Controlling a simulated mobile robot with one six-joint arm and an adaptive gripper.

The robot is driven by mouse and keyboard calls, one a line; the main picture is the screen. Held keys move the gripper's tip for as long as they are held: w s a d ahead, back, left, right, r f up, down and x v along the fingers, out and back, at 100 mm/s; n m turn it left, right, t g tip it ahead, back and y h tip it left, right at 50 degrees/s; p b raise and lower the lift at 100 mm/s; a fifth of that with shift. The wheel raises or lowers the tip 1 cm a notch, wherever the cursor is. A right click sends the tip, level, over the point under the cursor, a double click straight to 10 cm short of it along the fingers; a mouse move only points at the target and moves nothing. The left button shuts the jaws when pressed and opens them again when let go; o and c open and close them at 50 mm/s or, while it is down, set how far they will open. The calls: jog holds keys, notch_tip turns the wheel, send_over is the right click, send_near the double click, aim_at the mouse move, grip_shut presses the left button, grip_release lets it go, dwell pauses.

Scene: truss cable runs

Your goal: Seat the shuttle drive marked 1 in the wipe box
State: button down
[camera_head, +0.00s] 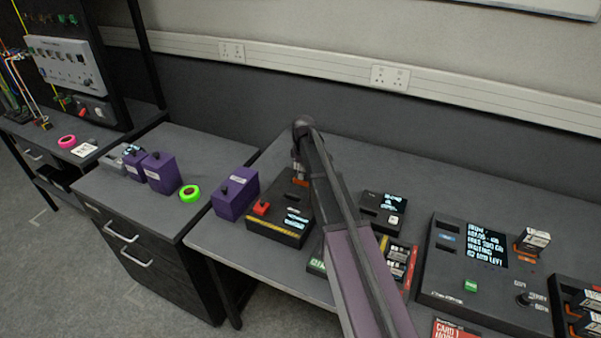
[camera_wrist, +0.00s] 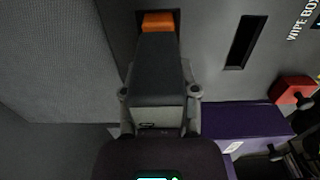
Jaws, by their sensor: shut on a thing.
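The wipe box (camera_head: 278,231) is a dark box with a red button (camera_head: 262,207), a lit display and a yellow-striped front edge. Its lettering shows at the right of the wrist view, on the panel (camera_wrist: 215,72). My gripper (camera_head: 299,166) is over the back of the box, shut on a shuttle drive. The drive's orange part (camera_wrist: 158,21) shows at one slot; it also shows in the head view (camera_head: 300,182). My gripper hides most of the drive, and I cannot read its mark or tell how deep it sits. A second slot (camera_wrist: 245,42) beside it looks empty.
A purple box (camera_head: 236,194) stands just left of the wipe box, with more purple boxes (camera_head: 161,173) and green tape (camera_head: 190,193) farther left. A small display unit (camera_head: 382,211) and a large console (camera_head: 450,270) with a white drive (camera_head: 533,240) stand right.

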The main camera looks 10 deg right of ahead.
jog(key=shift+f+b, duration=0.6)
dwell(0.3)
dwell(0.4)
jog(key=shift+c, duration=1.4)
grip_release()
jog(key=shift+o, duration=1.4)
jog(key=shift+s+r, duration=0.1)
jog(key=shift+r, duration=0.05)
jog(key=shift+r+p, duration=3.65)
jog(key=shift+p, duration=0.1)
